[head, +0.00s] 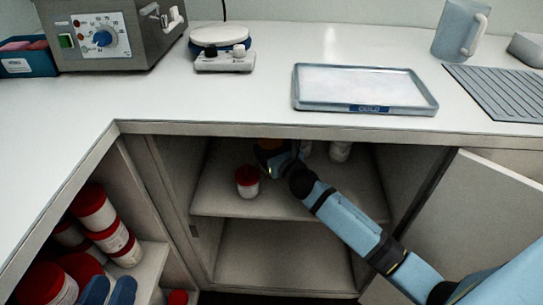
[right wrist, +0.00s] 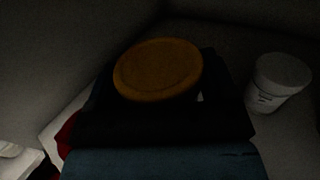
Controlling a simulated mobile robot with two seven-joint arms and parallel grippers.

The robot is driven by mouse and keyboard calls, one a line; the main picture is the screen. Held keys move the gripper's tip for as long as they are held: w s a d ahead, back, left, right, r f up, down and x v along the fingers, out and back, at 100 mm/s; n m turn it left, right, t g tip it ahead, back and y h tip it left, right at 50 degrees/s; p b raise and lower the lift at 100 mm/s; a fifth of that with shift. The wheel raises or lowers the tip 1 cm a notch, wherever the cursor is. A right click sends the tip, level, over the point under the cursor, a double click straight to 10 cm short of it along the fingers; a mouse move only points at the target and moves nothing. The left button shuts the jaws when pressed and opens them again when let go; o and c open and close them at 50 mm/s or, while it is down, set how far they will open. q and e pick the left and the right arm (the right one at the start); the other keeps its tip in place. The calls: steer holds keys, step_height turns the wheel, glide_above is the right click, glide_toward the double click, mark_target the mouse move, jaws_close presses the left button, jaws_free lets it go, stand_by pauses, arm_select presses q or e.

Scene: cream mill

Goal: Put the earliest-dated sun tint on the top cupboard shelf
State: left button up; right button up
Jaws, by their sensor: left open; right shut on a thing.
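My right gripper (head: 275,162) reaches into the open cupboard under the counter, over its top shelf (head: 215,190). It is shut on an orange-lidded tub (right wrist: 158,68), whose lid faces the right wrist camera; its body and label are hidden. I cannot tell whether the tub touches the shelf. A white tub with a red lid (head: 247,182) stands on the shelf to the left of the gripper. A white tub (head: 340,152) stands further right and shows in the right wrist view (right wrist: 278,82). My left gripper (head: 109,290) is open and empty at the bottom left. No dates are readable.
The cupboard's lower shelf (head: 280,255) looks empty. The cupboard door (head: 490,215) stands open at right. A tray (head: 365,88), scale (head: 222,45) and grey machine (head: 110,35) sit on the counter.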

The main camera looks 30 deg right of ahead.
arm_select(q)
steer(key=shift+f+g+b, duration=0.3)
steer(key=shift+f+g, duration=0.1)
steer(key=shift+f, duration=0.65)
arm_select(e)
steer(key=shift+f, duration=1.05)
steer(key=shift+f, duration=0.15)
steer(key=o, duration=0.9)
arm_select(q)
steer(key=shift+f, duration=0.15)
